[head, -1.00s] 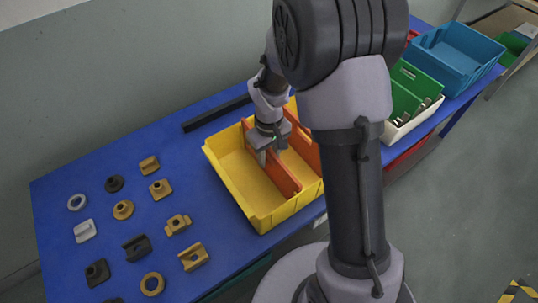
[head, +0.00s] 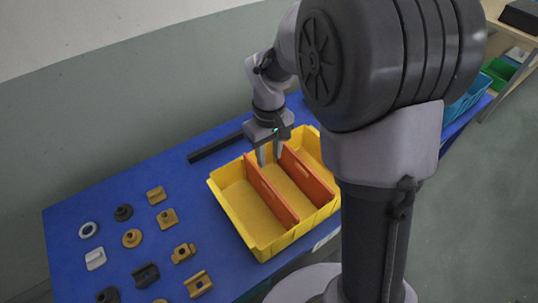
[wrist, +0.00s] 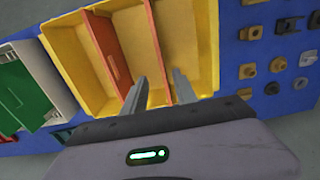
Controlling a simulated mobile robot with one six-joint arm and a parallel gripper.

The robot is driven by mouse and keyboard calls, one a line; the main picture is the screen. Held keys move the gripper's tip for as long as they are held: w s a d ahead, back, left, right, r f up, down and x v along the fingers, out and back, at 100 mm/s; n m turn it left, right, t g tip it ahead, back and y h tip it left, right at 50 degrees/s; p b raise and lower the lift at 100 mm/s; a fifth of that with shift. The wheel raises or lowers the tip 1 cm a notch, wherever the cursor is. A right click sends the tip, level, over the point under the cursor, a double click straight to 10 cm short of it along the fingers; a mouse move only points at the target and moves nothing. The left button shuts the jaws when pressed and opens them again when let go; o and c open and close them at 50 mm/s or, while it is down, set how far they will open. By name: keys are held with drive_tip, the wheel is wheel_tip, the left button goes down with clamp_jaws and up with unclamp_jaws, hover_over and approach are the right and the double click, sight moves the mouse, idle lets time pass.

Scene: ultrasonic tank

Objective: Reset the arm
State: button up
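My gripper (head: 270,152) hangs over the yellow bin (head: 264,252), near its back end. Its two fingers are apart with nothing between them. In the wrist view my gripper (wrist: 158,95) also shows open, its fingertips over the yellow bin (wrist: 205,45). Two orange dividers split the bin into three long compartments, and a divider (head: 270,192) lies below and beside the fingers. The compartment floors that I can see are empty. I cannot tell the exact height of the fingertips above the dividers.
Several brown, black and grey parts, such as a light grey ring (head: 88,230), lie on the blue table (head: 75,205) to the left. A black bar (head: 215,147) lies behind the bin.

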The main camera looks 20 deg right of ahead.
drive_tip(key=s+a+r+m+t+y, duration=0.1)
drive_tip(key=s+a+r+m+t, duration=0.1)
drive_tip(key=s+r, duration=0.5)
drive_tip(key=s+a+r+m+t+y, duration=0.1)
drive_tip(key=s+r+m, duration=0.5)
drive_tip(key=s, duration=0.6)
drive_tip(key=a+r+t, duration=0.1)
drive_tip(key=t, duration=0.1)
drive_tip(key=shift+t, duration=0.4)
drive_tip(key=shift+r, duration=0.1)
